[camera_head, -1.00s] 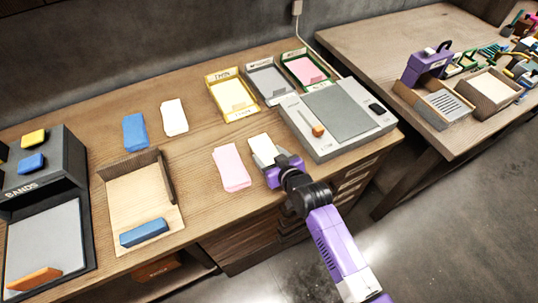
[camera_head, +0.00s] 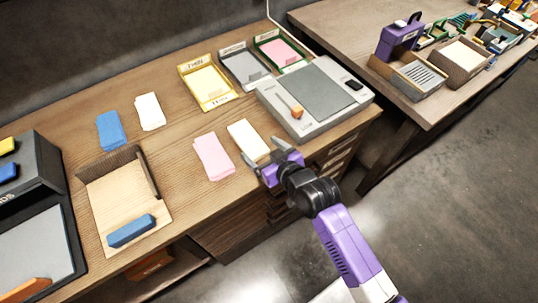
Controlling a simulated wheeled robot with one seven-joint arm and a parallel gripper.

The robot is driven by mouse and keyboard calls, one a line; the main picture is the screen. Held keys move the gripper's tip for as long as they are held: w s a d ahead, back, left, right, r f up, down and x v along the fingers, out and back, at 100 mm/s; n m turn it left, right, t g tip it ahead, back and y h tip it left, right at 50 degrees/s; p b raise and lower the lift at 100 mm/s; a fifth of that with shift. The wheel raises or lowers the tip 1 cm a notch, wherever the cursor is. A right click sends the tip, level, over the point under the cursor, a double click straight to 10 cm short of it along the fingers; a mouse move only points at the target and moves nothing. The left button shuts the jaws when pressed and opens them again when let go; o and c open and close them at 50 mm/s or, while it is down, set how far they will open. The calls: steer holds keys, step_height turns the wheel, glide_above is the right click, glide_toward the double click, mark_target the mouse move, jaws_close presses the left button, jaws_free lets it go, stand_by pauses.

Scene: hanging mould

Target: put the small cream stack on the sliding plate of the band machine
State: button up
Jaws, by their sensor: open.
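Two cream stacks lie on the wooden bench: one (camera_head: 246,139) beside the pink stack, one (camera_head: 150,111) further back beside a blue stack. I cannot tell for certain which is smaller. My gripper (camera_head: 264,154) is open and empty, its fingers spread at the near right end of the front cream stack. I cannot tell whether they touch it. The band machine (camera_head: 30,165) stands at the left edge, partly cut off by the frame. Its grey sliding plate (camera_head: 35,250) lies in front, with an orange piece (camera_head: 25,291) at its near end.
A pink stack (camera_head: 213,157) lies just left of the front cream stack. A grey device (camera_head: 273,97) with an orange-tipped lever stands behind right. Several labelled trays line the back. A wooden tray (camera_head: 120,195) holds a blue block (camera_head: 131,231).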

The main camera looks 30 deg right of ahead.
steer(key=shift+v, duration=2.15)
steer(key=s+a+r+t, duration=0.1)
steer(key=s+a+r, duration=0.1)
steer(key=s, duration=1.6)
steer(key=s+r+t, duration=0.1)
steer(key=s+r, duration=0.9)
steer(key=s, duration=0.1)
steer(key=shift+s+a, duration=0.4)
steer(key=shift+a, duration=0.05)
steer(key=shift+o, duration=0.5)
steer(key=shift+s+r, duration=0.25)
steer(key=shift+r, duration=0.05)
